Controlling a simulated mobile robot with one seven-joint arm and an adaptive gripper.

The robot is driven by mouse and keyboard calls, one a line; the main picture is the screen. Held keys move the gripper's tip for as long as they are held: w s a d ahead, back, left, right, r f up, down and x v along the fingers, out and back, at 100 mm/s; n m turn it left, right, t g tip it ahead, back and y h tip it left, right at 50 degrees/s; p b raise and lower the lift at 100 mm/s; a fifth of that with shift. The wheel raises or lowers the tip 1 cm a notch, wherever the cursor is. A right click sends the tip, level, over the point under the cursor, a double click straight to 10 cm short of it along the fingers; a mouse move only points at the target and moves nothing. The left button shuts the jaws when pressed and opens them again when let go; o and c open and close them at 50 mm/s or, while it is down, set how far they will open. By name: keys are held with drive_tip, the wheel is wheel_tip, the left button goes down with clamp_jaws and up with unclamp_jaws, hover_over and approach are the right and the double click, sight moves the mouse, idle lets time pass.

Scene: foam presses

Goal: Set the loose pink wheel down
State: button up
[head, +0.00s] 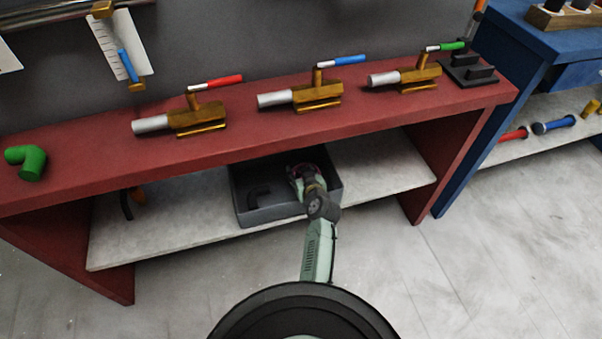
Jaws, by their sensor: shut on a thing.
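My gripper (303,172) reaches low over the dark grey bin (274,214) on the shelf under the red bench. A little pink shows at the gripper, which I take to be the pink wheel (320,169). My gripper is shut on it, and the gripper and arm hide most of it. I cannot tell whether the wheel touches the bin. A dark curved piece (258,193) lies in the bin to the left of the gripper.
The red bench top (240,150) overhangs the pale shelf (165,225). Several brass valves (198,118) with coloured handles stand on the bench, with a green elbow (30,162) at left. The shelf right of the bin (390,175) is clear. A blue bench (520,50) stands at right.

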drive_tip(key=shift+s+f, duration=0.1)
drive_tip(key=shift+f, duration=0.35)
drive_tip(key=o, duration=1.3)
drive_tip(key=shift+s+f, duration=0.15)
drive_tip(key=shift+f, duration=0.1)
drive_tip(key=shift+r+p, duration=0.45)
drive_tip(key=v, duration=0.6)
drive_tip(key=r+v, duration=0.1)
drive_tip(key=v, duration=0.5)
drive_tip(key=shift+b, duration=0.35)
drive_tip(key=shift+w, duration=0.25)
